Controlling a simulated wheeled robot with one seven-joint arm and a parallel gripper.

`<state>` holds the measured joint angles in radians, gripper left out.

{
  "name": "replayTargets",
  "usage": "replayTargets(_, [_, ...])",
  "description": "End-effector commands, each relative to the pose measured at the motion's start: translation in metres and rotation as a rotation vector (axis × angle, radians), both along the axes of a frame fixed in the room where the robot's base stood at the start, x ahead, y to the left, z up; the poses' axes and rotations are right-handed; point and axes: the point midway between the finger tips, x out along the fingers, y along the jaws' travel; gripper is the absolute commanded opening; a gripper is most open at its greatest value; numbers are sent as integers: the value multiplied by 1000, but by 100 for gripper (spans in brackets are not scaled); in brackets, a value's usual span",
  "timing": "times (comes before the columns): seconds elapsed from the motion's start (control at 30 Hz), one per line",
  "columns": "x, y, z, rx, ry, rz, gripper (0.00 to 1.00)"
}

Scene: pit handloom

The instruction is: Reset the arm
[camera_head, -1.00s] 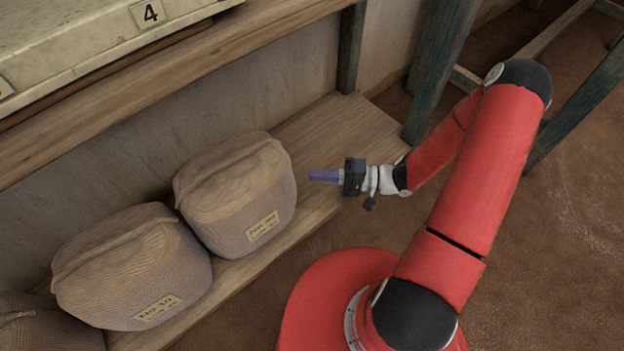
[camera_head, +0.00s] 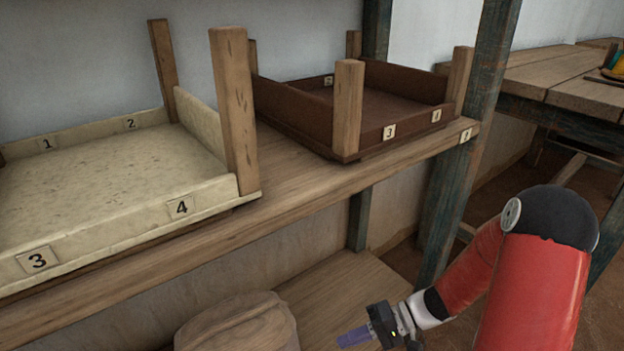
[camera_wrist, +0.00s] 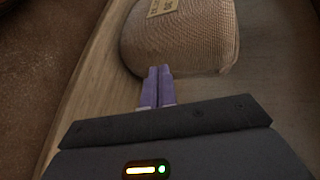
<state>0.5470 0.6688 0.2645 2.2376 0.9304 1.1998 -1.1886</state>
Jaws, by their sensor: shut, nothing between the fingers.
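My gripper (camera_head: 352,338) is at the bottom of the head view, over the lower shelf, to the right of a brown woven sack (camera_head: 240,325). Its purple fingers are shut together and empty. In the wrist view the two fingertips (camera_wrist: 159,70) lie side by side. The labelled sack (camera_wrist: 185,38) is just beyond them there; I cannot tell if they touch it. My red arm is bent, reaching in from the right.
The upper shelf (camera_head: 300,190) holds a cream tray (camera_head: 110,165) and a dark brown tray (camera_head: 365,105), both numbered, with wooden corner posts. A dark post (camera_head: 465,140) stands near my arm. A wooden table (camera_head: 580,85) is at the back right. The lower shelf (camera_head: 345,285) is bare right of the sack.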

Motion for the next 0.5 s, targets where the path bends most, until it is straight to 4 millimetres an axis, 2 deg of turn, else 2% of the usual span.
replayTargets(0.03, [-6,-1,21,-83,-11,39,0])
replayTargets(0.2, [-28,-8,69,-360,-31,114,0])
replayTargets(0.5, [-62,-31,159,-811,-175,57,0])
